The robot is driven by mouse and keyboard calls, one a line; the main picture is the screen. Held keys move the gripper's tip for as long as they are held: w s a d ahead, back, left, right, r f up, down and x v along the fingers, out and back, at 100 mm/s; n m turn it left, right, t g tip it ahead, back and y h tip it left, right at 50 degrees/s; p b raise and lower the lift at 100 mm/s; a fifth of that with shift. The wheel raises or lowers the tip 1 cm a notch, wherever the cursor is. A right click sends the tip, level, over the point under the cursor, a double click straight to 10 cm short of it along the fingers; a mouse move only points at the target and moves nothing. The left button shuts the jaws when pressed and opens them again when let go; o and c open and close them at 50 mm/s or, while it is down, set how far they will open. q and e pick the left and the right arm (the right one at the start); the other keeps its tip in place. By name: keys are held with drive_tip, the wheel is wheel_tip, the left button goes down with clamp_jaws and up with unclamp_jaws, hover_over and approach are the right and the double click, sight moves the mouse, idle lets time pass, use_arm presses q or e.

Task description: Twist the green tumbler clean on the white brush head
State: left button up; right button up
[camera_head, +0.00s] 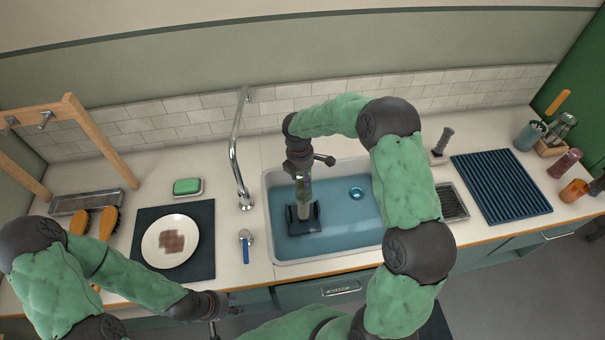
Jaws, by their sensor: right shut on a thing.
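My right gripper (301,172) points down over the sink and is shut on the green tumbler (304,192), which is small and partly covered by the fingers. The tumbler is above a dark base (304,222) in the sink. The white brush head cannot be made out; it may be hidden by the tumbler and gripper. Whether tumbler and brush touch is not clear. My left gripper (220,308) is low at the counter's front edge, away from the sink, and its jaws are too small and dark to read.
The sink (268,235) holds blue water, with a tall faucet (235,150) on its left. A plate (155,256) with a brown patch lies on a dark mat (204,226). A ribbed blue drying mat (500,185) is at the right, with jars beyond it.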

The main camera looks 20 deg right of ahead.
sight(303, 198)
drive_tip(key=shift+f+b, duration=2.8)
drive_tip(key=shift+f, duration=1.2)
drive_tip(key=shift+f+b, duration=1.9)
drive_tip(key=shift+f, duration=1.3)
drive_tip(key=o, duration=0.9)
drive_tip(key=c, duration=0.6)
